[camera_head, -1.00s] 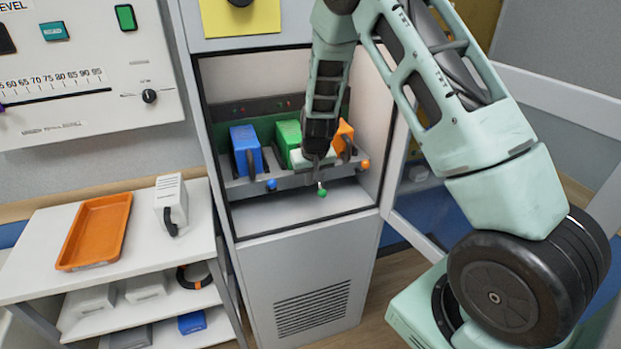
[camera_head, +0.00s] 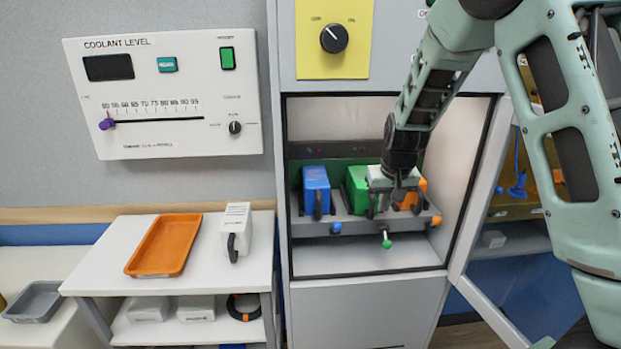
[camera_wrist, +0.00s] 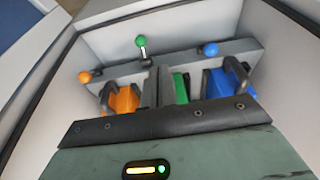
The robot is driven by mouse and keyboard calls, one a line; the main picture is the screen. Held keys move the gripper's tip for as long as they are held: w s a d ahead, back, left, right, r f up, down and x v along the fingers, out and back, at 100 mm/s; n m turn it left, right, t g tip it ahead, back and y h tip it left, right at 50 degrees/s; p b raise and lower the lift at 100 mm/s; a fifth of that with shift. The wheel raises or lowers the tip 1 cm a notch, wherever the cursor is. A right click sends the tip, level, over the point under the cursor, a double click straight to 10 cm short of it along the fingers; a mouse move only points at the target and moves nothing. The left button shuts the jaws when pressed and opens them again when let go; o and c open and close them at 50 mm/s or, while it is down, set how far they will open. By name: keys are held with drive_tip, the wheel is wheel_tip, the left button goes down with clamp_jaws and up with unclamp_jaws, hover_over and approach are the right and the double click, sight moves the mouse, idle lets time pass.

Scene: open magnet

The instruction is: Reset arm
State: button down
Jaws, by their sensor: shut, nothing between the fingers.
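My gripper (camera_head: 394,186) is inside the open cabinet bay, in front of the green module (camera_head: 357,188) and the orange module (camera_head: 411,196). It is shut and empty, and partly covers both. The blue module (camera_head: 316,190) stands left of the green one. The modules sit in a grey rack (camera_head: 348,229) with a blue knob (camera_head: 336,228), a green knob (camera_head: 387,244) and an orange knob (camera_head: 436,220) along its front.
The cabinet door (camera_head: 484,215) stands open on the right. On the left, a white shelf unit (camera_head: 110,243) holds an orange tray (camera_head: 165,245) and a white module (camera_head: 236,232). A coolant panel (camera_head: 160,140) hangs on the wall. The floor of the bay below the rack is clear.

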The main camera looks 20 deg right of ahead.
drive_tip(key=s+a+r+n+g+y+b, duration=0.1)
drive_tip(key=s+a+n, duration=0.1)
drive_tip(key=s+a, duration=0.5)
drive_tip(key=s+a+r+n+y+b, duration=0.15)
drive_tip(key=s+a, duration=0.25)
drive_tip(key=a, duration=0.8)
drive_tip(key=s+a+n+g, duration=0.1)
drive_tip(key=s+a+n, duration=0.2)
drive_tip(key=s, duration=0.7)
drive_tip(key=s+a+n+g+b, duration=0.1)
drive_tip(key=s+a+n, duration=0.3)
drive_tip(key=s, duration=0.6)
drive_tip(key=shift+s+a+h, duration=0.2)
drive_tip(key=shift+s+h, duration=0.2)
drive_tip(key=shift+h, duration=0.05)
drive_tip(key=shift+d, duration=0.1)
